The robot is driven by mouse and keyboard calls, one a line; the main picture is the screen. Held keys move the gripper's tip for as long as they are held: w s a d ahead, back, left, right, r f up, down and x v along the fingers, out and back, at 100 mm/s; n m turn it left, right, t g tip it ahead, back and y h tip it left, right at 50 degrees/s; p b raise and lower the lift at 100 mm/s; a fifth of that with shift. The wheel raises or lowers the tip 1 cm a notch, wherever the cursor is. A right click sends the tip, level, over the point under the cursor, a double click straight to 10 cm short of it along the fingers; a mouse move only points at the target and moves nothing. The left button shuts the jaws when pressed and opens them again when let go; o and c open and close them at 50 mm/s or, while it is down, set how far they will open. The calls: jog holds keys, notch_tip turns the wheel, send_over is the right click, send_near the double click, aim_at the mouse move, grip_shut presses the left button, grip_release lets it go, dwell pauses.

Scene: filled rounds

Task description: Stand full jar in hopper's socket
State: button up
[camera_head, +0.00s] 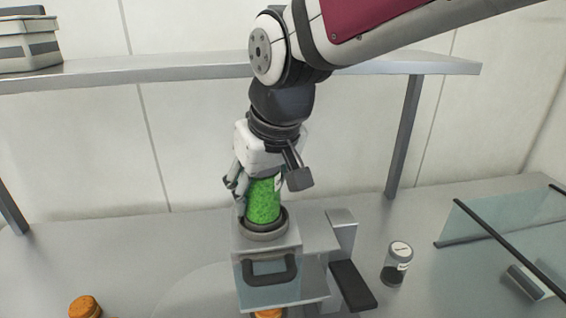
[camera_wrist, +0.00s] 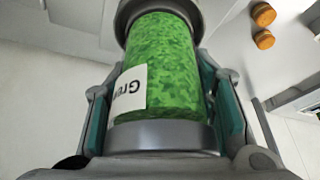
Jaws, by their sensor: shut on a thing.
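A jar filled with green contents (camera_head: 263,203) stands about upright over the hopper, its lower end at the round grey socket (camera_head: 264,232) on top of the hopper (camera_head: 268,272). I cannot tell whether it is fully seated. In the wrist view the green jar (camera_wrist: 162,62) has a white label, a grey cap at the near end and a dark ring at the far end. My gripper (camera_head: 265,188) is shut on the jar from above; its fingers also flank the jar in the wrist view (camera_wrist: 165,115).
A small jar with a white lid (camera_head: 397,264) stands right of the hopper. A glass panel (camera_head: 500,235) is at the right. A shelf (camera_head: 180,68) with stacked boxes (camera_head: 28,42) runs behind my arm.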

jog(key=o, duration=1.4)
jog(key=shift+f, duration=0.1)
jog(key=shift+o, duration=0.2)
jog(key=v, duration=1.2)
jog(key=s+d+f+m+h, duration=0.1)
jog(key=s+d+f+m, duration=0.1)
jog(key=d, duration=0.6)
jog(key=s+d+f+m+t+h, duration=0.1)
jog(key=s+d+f+m, duration=0.2)
jog(key=d, duration=0.5)
jog(key=s+d+f+m+t, duration=0.1)
jog(key=s+d+f+m, duration=0.1)
jog(key=s+d+f, duration=0.3)
jog(key=shift+d+h, duration=0.4)
jog(key=shift+d, duration=1.1)
jog(key=shift+f, duration=0.1)
